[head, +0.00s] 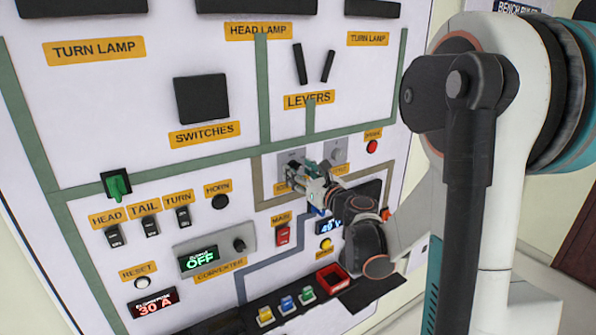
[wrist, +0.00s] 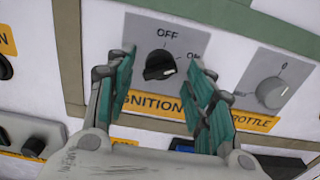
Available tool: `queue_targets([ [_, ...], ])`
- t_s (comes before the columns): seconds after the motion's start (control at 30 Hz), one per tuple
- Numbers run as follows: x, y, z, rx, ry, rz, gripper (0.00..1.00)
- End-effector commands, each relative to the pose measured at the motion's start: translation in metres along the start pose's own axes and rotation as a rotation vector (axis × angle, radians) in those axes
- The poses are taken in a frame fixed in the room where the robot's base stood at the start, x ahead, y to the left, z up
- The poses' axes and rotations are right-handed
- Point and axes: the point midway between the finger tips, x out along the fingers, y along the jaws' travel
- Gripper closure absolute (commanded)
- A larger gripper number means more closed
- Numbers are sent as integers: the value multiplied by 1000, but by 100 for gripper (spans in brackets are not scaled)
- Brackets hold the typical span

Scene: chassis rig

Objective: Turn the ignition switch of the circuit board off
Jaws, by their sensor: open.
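The ignition switch (wrist: 159,66) is a round black knob on a grey plate in the wrist view. OFF is printed above it and ON at its upper right. A white mark shows on the knob's right side, on the ON side rather than under OFF. My gripper (wrist: 166,78) is open, with one teal-padded finger left of the knob and one right of it. No clear contact shows. In the head view my gripper (head: 298,174) is at the circuit board (head: 225,70) and largely hides the ignition plate (head: 290,157).
A grey throttle knob (wrist: 271,91) is close to the right finger. A red button (head: 372,146), a red main switch (head: 283,234) and a converter panel (head: 215,251) are around the arm. A black ledge with a red tray (head: 332,279) juts out below.

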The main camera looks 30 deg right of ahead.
Motion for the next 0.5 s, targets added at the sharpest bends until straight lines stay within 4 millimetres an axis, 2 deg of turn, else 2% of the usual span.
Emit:
queue_targets([
  [0.17,12,0,0,0,0,0,51],
  [0.47,13,0,0,0,0,0,51],
  [0.5,13,0,0,0,0,0,60],
])
